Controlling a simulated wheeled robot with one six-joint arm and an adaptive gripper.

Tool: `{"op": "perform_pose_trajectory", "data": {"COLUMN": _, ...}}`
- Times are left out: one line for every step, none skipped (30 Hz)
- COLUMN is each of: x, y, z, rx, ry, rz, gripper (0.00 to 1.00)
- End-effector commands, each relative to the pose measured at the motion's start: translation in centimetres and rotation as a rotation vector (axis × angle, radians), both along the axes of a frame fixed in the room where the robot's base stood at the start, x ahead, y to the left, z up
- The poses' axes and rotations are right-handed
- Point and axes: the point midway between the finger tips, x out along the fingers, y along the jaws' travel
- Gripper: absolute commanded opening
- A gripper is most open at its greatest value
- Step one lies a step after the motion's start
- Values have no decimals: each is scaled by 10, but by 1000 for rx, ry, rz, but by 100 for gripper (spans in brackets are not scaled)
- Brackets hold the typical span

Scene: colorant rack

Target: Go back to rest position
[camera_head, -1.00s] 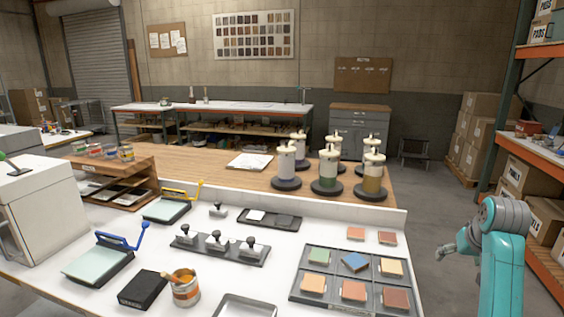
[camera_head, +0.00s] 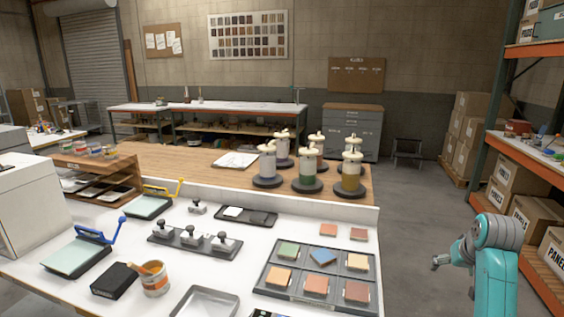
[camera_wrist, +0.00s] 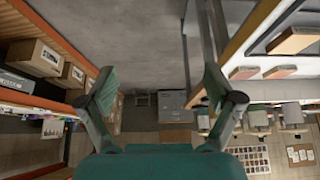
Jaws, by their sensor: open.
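My gripper (camera_wrist: 158,98) shows in the wrist view with its two fingers spread wide apart and nothing between them. The wrist view is upside down, with the concrete floor at the top and the far wall at the bottom. In the head view my teal arm stands at the right, off the right end of the white worktable (camera_head: 150,222). Several colorant canisters (camera_head: 310,165) with white tops stand on dark round bases on the wooden counter (camera_head: 205,185), well apart from my arm.
A dark tray (camera_head: 318,293) of coloured tiles lies at the table's right end, nearest my arm. Two loose tiles (camera_head: 328,230) lie behind it. A shelf rack (camera_head: 500,150) with boxes stands at the right. Open floor (camera_head: 415,220) lies between table and rack.

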Motion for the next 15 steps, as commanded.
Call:
{"op": "perform_pose_trajectory", "data": {"x": -1, "y": 3, "z": -8, "rx": 0, "ry": -2, "rz": 3, "gripper": 91}}
{"op": "perform_pose_trajectory", "data": {"x": -2, "y": 5, "z": -13, "rx": 0, "ry": -4, "rz": 3, "gripper": 91}}
{"op": "perform_pose_trajectory", "data": {"x": -2, "y": 7, "z": -19, "rx": -1, "ry": -9, "rz": 4, "gripper": 91}}
{"op": "perform_pose_trajectory", "data": {"x": -3, "y": 9, "z": -23, "rx": -3, "ry": -12, "rz": 5, "gripper": 91}}
{"op": "perform_pose_trajectory", "data": {"x": -4, "y": 11, "z": -29, "rx": -4, "ry": -16, "rz": 6, "gripper": 91}}
{"op": "perform_pose_trajectory", "data": {"x": -5, "y": 14, "z": -36, "rx": -6, "ry": -22, "rz": 7, "gripper": 91}}
{"op": "perform_pose_trajectory", "data": {"x": -6, "y": 16, "z": -42, "rx": -6, "ry": -25, "rz": 9, "gripper": 91}}
{"op": "perform_pose_trajectory", "data": {"x": -7, "y": 18, "z": -48, "rx": -8, "ry": -31, "rz": 10, "gripper": 91}}
{"op": "perform_pose_trajectory", "data": {"x": -9, "y": 22, "z": -57, "rx": -9, "ry": -36, "rz": 12, "gripper": 91}}
{"op": "perform_pose_trajectory", "data": {"x": -11, "y": 25, "z": -64, "rx": -11, "ry": -43, "rz": 14, "gripper": 91}}
{"op": "perform_pose_trajectory", "data": {"x": -13, "y": 28, "z": -71, "rx": -12, "ry": -47, "rz": 16, "gripper": 91}}
{"op": "perform_pose_trajectory", "data": {"x": -15, "y": 33, "z": -82, "rx": -15, "ry": -56, "rz": 18, "gripper": 91}}
{"op": "perform_pose_trajectory", "data": {"x": -18, "y": 38, "z": -91, "rx": -16, "ry": -63, "rz": 21, "gripper": 91}}
{"op": "perform_pose_trajectory", "data": {"x": -22, "y": 42, "z": -101, "rx": -18, "ry": -70, "rz": 22, "gripper": 91}}
{"op": "perform_pose_trajectory", "data": {"x": -27, "y": 48, "z": -115, "rx": -21, "ry": -81, "rz": 26, "gripper": 91}}
